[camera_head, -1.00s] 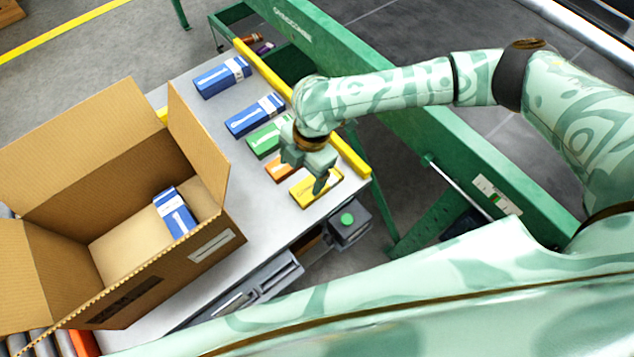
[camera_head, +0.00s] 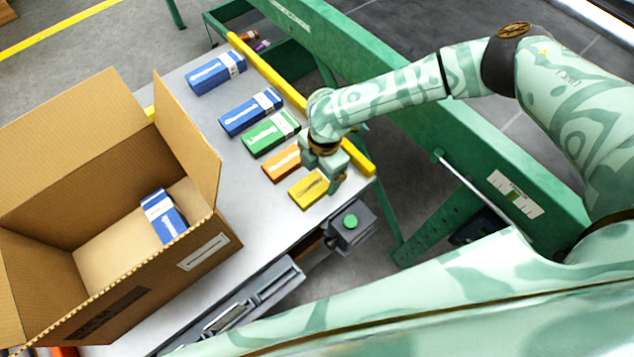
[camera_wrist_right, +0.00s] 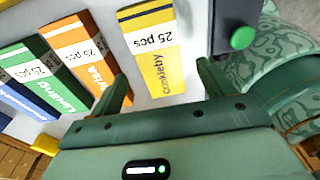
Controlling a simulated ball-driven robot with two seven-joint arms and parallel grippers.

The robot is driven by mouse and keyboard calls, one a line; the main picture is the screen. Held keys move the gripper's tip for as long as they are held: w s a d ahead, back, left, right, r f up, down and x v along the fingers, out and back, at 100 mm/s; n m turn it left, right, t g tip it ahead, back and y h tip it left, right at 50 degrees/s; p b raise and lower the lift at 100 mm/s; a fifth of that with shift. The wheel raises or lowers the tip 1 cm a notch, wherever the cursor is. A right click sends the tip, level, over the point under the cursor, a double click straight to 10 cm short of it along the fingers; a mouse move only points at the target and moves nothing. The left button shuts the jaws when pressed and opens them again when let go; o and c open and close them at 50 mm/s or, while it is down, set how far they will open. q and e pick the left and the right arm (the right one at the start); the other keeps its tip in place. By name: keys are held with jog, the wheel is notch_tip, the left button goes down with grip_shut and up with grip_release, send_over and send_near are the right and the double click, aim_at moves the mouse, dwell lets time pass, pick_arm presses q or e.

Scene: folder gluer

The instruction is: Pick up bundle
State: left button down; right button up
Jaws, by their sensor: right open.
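A yellow bundle (camera_head: 308,190) lies near the right end of the grey table. In the right wrist view the yellow bundle (camera_wrist_right: 155,55) has a white label reading "25 pcs" and lies between the two finger lines. My right gripper (camera_head: 330,182) is open and empty, close by its right end; the wrist view shows its spread fingers (camera_wrist_right: 162,80). I cannot tell whether they touch it. An orange bundle (camera_head: 281,164), a green bundle (camera_head: 270,134) and two blue bundles (camera_head: 250,113), (camera_head: 215,74) lie in a row behind it. My left gripper is out of view.
An open cardboard box (camera_head: 125,285) stands at the left with one blue bundle (camera_head: 163,215) inside. A yellow rail (camera_head: 268,70) edges the table's far side, beside a green machine frame (camera_head: 400,125).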

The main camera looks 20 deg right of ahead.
aim_at(318, 181)
notch_tip(318, 181, down, 5)
jog(key=shift+r+b, duration=0.2)
jog(key=shift+b, duration=0.75)
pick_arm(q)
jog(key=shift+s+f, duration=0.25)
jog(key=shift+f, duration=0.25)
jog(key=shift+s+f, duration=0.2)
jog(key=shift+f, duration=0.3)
pick_arm(e)
jog(key=shift+r, duration=0.15)
jog(key=c, duration=1.1)
